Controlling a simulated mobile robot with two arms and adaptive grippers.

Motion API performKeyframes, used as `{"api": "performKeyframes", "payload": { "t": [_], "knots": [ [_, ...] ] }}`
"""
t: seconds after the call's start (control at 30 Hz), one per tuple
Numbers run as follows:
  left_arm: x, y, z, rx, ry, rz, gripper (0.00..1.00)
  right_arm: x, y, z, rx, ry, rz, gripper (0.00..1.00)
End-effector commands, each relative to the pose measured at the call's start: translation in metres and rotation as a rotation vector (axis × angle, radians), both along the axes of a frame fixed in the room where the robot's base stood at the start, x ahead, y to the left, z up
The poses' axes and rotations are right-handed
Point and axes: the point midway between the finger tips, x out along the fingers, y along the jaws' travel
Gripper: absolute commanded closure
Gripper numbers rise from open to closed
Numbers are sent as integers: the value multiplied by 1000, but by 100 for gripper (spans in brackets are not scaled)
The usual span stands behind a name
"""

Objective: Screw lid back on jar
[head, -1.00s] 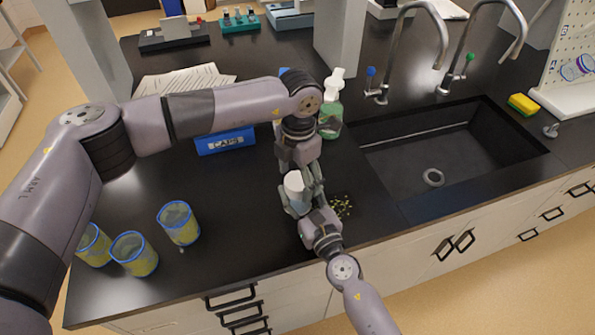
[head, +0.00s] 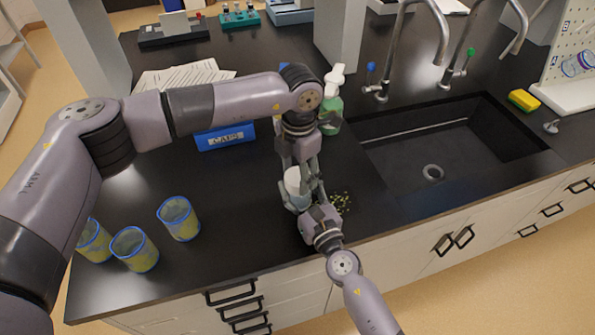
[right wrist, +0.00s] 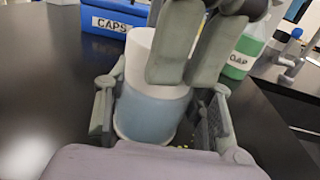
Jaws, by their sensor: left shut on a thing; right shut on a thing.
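The jar (right wrist: 150,115) has a pale blue body and stands upright near the counter's front edge, with its white lid (right wrist: 138,55) at its top. The lid also shows in the head view (head: 292,178). My right gripper (right wrist: 161,110) is shut around the jar's body, one finger on each side; it is at the jar in the head view (head: 308,198). My left gripper (right wrist: 192,70) comes from above and is shut on the lid. Its fingers hide part of the lid and the seam, so I cannot tell how tightly the lid sits.
A blue CAPS bin (head: 225,138) and a green soap bottle (head: 331,112) stand behind the jar. Several blue-rimmed cups (head: 134,250) stand at the left front. Small yellowish bits (head: 342,202) lie right of the jar. The sink (head: 450,150) opens farther right.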

Motion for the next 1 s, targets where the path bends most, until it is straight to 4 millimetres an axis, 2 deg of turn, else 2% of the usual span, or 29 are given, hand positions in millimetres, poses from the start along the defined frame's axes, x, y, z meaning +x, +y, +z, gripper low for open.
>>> {"api": "performKeyframes", "payload": {
  "t": [0.13,0.27,0.3,0.57,0.87,1.0],
  "knots": [
    [1,1,0,1,-1,-109,82,-1,0,-2,0,3,1,100],
    [1,1,0,1,-2,-103,82,-1,0,-2,1,4,1,100],
    [1,1,0,1,-2,-102,47,-1,0,-2,1,4,1,100],
    [1,1,0,1,0,-102,30,-1,0,-2,-1,4,1,100],
    [1,0,0,0,1,-103,29,-1,0,-2,-1,4,1,100],
    [1,0,9,-1,-2,-103,29,-1,0,-2,-1,4,1,100]
  ]
}}
